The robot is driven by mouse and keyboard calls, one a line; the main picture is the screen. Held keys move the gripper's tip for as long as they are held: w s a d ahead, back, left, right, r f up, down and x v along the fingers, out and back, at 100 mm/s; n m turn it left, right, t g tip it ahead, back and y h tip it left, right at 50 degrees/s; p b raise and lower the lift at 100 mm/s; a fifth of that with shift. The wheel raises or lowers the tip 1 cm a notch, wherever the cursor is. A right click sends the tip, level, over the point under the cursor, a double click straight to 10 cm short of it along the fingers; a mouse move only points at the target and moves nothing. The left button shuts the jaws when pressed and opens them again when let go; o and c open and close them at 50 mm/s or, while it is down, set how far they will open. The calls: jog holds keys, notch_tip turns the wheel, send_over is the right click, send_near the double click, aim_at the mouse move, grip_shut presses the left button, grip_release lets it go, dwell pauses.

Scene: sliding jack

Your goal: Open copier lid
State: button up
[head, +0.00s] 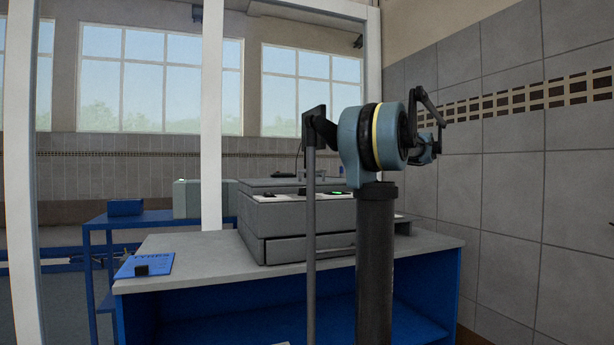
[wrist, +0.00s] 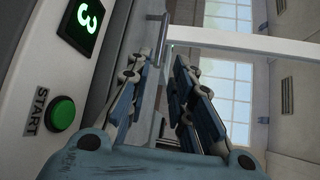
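The copier (head: 300,222) is a grey box on a table in the head view. Its lid (head: 268,185) lies flat on top, looking closed. A green display shows on the copier's front panel.
The grey-topped table (head: 200,255) has a blue booklet (head: 145,265) with a small black object on its left. A blue table (head: 152,217) stands behind. A white pillar (head: 211,115) rises behind the copier, and a tiled wall (head: 510,190) stands close on the right.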

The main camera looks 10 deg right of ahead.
aim_at(314, 171)
jog(key=x, duration=1.7)
jog(key=shift+w+a+r, duration=0.15)
jog(key=shift+a, duration=0.15)
grip_shut()
